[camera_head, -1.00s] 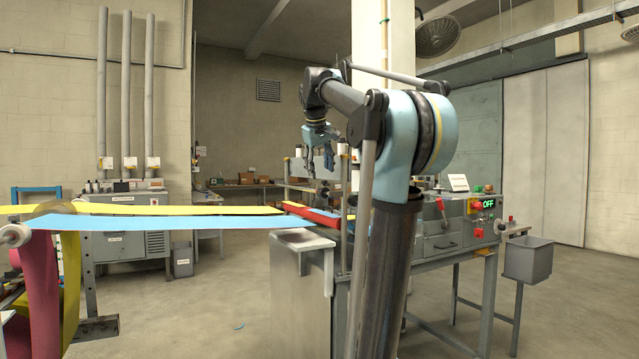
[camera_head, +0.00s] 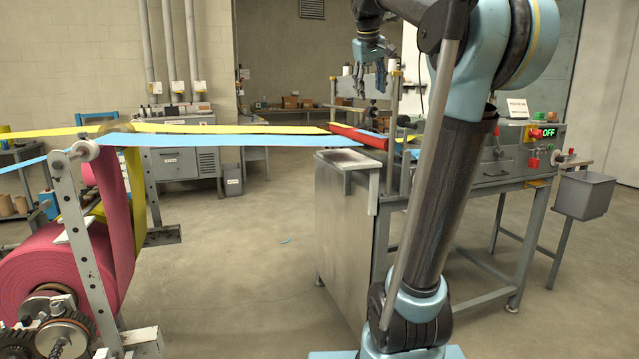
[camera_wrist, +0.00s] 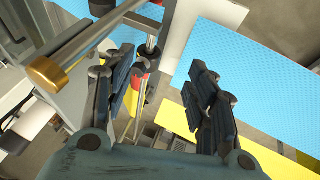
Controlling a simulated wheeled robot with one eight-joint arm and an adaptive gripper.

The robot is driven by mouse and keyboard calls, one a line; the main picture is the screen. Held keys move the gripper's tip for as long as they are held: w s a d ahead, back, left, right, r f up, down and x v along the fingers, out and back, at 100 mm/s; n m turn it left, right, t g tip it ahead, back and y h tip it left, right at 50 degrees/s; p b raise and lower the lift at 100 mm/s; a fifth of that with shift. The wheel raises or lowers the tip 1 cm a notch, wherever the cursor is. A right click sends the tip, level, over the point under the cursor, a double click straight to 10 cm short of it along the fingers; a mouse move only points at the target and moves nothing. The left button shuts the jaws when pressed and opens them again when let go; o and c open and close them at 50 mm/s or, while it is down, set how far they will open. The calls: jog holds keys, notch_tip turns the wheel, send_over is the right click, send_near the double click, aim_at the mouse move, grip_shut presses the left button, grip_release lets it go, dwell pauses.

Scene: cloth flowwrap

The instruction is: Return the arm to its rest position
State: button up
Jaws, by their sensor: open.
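My gripper (camera_head: 371,76) is open and empty, raised above the flow-wrap machine (camera_head: 470,175) at upper centre in the head view. My blue and black arm stands in front of the machine and hides part of it. In the wrist view, the two dark fingers of my gripper (camera_wrist: 170,100) are spread apart with nothing held between them. Beneath and beside them show the blue cloth web (camera_wrist: 245,65) and yellow cloth (camera_wrist: 180,120).
Blue (camera_head: 230,140) and yellow (camera_head: 230,129) cloth strips run from the left toward the machine. A red roll (camera_head: 60,262) on a metal frame stands at the left. A grey bin (camera_head: 584,195) hangs at the right; the panel (camera_head: 544,132) reads OFF.

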jog(key=s+f+m+g, duration=0.1)
jog(key=s+f, duration=0.9)
jog(key=f, duration=0.6)
jog(key=s+f+m+g+y, duration=0.1)
jog(key=s+f, duration=1)
jog(key=f, duration=0.5)
jog(key=s+f+m+g, duration=0.1)
jog(key=s+f, duration=1)
jog(key=f, duration=0.6)
jog(key=shift+m+y, duration=0.4)
jog(key=shift+w+f, duration=0.15)
jog(key=shift+w, duration=0.25)
